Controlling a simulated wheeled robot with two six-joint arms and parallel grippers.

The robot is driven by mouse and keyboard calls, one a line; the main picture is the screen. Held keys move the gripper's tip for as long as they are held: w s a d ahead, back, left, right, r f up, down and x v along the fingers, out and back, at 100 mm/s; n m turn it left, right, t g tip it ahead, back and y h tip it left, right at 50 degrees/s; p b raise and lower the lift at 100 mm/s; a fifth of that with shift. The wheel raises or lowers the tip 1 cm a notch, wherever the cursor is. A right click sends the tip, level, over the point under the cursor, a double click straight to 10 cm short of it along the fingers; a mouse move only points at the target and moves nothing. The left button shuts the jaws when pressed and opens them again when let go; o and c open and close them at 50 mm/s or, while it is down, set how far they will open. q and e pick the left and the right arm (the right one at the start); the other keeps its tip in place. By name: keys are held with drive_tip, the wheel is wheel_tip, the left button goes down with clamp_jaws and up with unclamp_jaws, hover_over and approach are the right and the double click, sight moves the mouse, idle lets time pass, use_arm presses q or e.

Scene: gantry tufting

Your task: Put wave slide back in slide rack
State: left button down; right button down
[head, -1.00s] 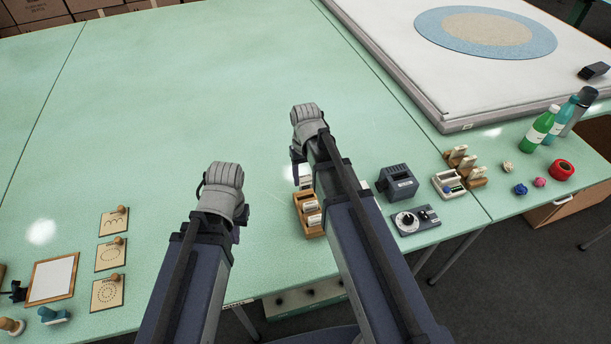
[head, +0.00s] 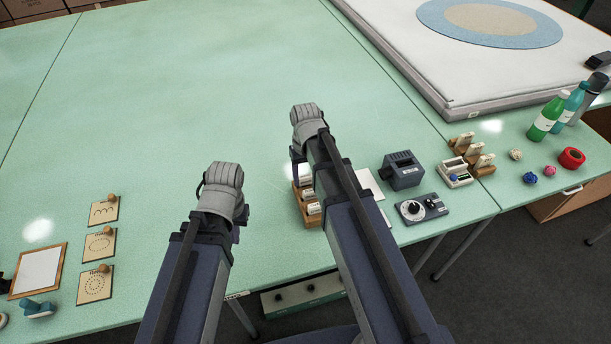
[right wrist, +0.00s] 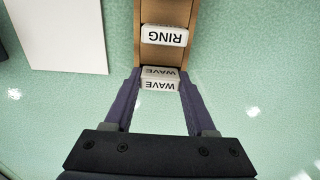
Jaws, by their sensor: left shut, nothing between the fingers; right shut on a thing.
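The wave slide (right wrist: 160,79) is a small white block marked WAVE, held between the fingers of my right gripper (right wrist: 160,92). It is at the near end of the wooden slide rack (right wrist: 149,55) in the right wrist view. I cannot tell whether it sits down in a slot or hovers just above. A white slide marked RING (right wrist: 164,36) sits in the rack. In the head view the rack (head: 300,214) is partly hidden behind my right gripper (head: 297,165). My left gripper (head: 237,236) is shut and empty, left of the rack, its fingers mostly hidden by my arm.
A white sheet (right wrist: 62,30) lies beside the rack. A grey box device (head: 403,170) and a dial panel (head: 421,208) stand right of it. Several stamped cards (head: 99,245) lie at the left. The green table (head: 200,90) is clear behind the grippers.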

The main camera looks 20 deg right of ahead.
use_arm(q)
drive_tip(key=shift+f, duration=0.1)
use_arm(e)
drive_tip(key=shift+f, duration=0.1)
drive_tip(key=shift+c, duration=0.7)
unclamp_jaws()
wheel_tip(320, 180, up, 8)
drive_tip(key=p, duration=0.8)
use_arm(q)
wheel_tip(320, 180, up, 8)
use_arm(e)
drive_tip(key=shift+f, duration=0.1)
use_arm(q)
drive_tip(key=shift+f, duration=0.1)
use_arm(e)
drive_tip(key=s+a+n+h, duration=0.1)
drive_tip(key=s+a+n, duration=0.2)
drive_tip(key=s+a, duration=0.7)
drive_tip(key=s, duration=0.4)
drive_tip(key=shift+s+a, duration=0.2)
